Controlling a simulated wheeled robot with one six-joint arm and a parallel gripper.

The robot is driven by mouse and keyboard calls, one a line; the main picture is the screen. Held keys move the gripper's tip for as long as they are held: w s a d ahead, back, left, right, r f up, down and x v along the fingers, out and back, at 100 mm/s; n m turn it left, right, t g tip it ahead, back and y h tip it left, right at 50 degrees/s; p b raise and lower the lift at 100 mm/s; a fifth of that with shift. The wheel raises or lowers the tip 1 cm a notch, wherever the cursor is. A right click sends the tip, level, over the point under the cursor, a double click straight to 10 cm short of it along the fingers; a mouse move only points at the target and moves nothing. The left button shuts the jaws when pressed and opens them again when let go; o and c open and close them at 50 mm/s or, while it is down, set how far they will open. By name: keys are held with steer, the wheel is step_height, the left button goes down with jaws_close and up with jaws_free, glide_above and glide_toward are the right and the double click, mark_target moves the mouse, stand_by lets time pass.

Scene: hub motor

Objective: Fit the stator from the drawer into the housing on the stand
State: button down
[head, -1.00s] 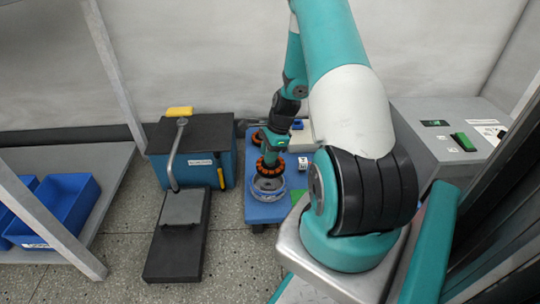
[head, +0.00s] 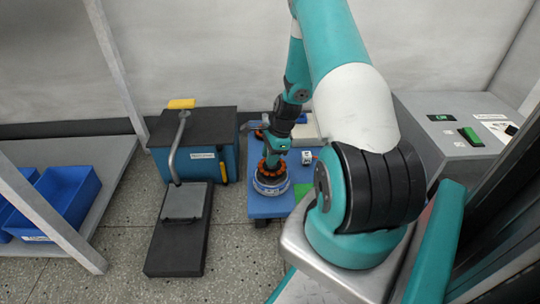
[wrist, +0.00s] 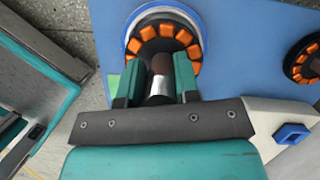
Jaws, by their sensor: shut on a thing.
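The stator (head: 273,171), a dark ring with orange coils, is at the mouth of the pale housing (head: 271,188) on the blue stand (head: 263,210). In the wrist view the stator (wrist: 165,31) has the housing's light rim (wrist: 131,22) around its far side. The near side is hidden by my gripper, and I cannot tell how deep the stator sits. My gripper (head: 274,155) is above it, and in the wrist view its fingers (wrist: 160,82) are shut on the metallic shaft at the stator's middle.
A second ring with orange coils (wrist: 306,63) lies on the blue surface at the wrist view's right. A black-topped blue cabinet (head: 195,128) and a low black pedestal (head: 180,235) stand left of the stand. Blue bins (head: 62,198) are on the left shelf; a grey console (head: 455,128) is at right.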

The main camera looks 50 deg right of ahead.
steer(key=shift+b+x, duration=0.35)
steer(key=shift+x, duration=0.6)
steer(key=shift+s+d+f, duration=0.1)
steer(key=shift+d+f, duration=0.05)
steer(key=shift+f, duration=0.65)
steer(key=shift+f, duration=0.15)
steer(key=shift+f, duration=0.35)
steer(key=shift+f, duration=0.15)
stand_by(1.4)
